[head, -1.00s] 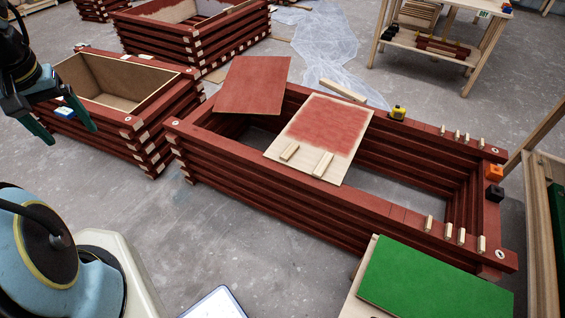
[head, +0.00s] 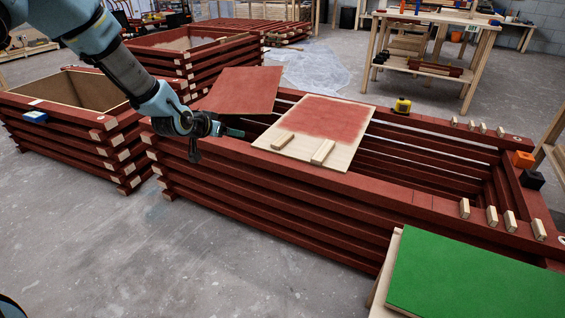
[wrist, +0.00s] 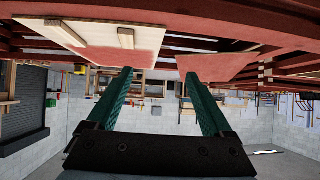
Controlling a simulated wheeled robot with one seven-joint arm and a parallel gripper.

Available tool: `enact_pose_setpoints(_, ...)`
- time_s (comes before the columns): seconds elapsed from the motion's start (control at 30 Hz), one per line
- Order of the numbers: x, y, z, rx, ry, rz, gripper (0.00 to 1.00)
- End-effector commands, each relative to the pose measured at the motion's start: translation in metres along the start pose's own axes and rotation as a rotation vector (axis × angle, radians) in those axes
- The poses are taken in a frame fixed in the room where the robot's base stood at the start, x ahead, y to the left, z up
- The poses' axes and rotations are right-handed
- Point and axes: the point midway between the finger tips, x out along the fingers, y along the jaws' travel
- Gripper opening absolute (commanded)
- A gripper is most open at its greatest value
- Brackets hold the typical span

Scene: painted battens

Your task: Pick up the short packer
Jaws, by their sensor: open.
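Two pale wooden packers lie on the near end of a part-red plywood board (head: 335,118) laid across the red batten frame. The left packer (head: 283,142) looks slightly shorter than the right packer (head: 323,152), so I take it as the short one. In the wrist view the short packer (wrist: 126,38) and the longer packer (wrist: 65,33) show at the top left. My gripper (head: 238,133) is just left of the board, beside the short packer and apart from it. In the wrist view my gripper (wrist: 155,74) is open, with nothing between its green fingers.
The red batten frame (head: 270,195) surrounds an open middle. A red panel (head: 238,90) lies behind my gripper. A yellow tape measure (head: 402,105), an orange block (head: 522,159) and several small pale pegs sit on the frame. A green board (head: 470,275) is at the front right.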

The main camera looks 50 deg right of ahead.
Motion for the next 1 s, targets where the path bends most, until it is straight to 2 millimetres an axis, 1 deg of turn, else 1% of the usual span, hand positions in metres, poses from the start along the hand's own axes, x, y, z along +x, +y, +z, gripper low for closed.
enact_pose_setpoints(0.03, 0.032, 0.019, 0.02, 0.013, 0.039, 0.031, 0.85)
enact_pose_setpoints(0.1, 0.055, 0.038, 0.024, 0.027, 0.09, 0.062, 0.85)
enact_pose_setpoints(0.2, 0.078, 0.059, 0.027, 0.038, 0.148, 0.094, 0.85)
enact_pose_setpoints(0.3, 0.09, 0.072, 0.028, 0.045, 0.184, 0.114, 0.85)
enact_pose_setpoints(0.43, 0.102, 0.08, 0.025, 0.048, 0.204, 0.124, 0.85)
enact_pose_setpoints(0.53, 0.117, 0.083, 0.022, 0.048, 0.207, 0.125, 0.85)
enact_pose_setpoints(0.7, 0.14, 0.085, 0.017, 0.047, 0.204, 0.124, 0.85)
enact_pose_setpoints(0.87, 0.15, 0.085, 0.015, 0.047, 0.203, 0.123, 0.85)
enact_pose_setpoints(0.97, 0.161, 0.084, 0.015, 0.047, 0.203, 0.123, 0.85)
enact_pose_setpoints(1.0, 0.167, 0.083, 0.015, 0.047, 0.204, 0.123, 0.85)
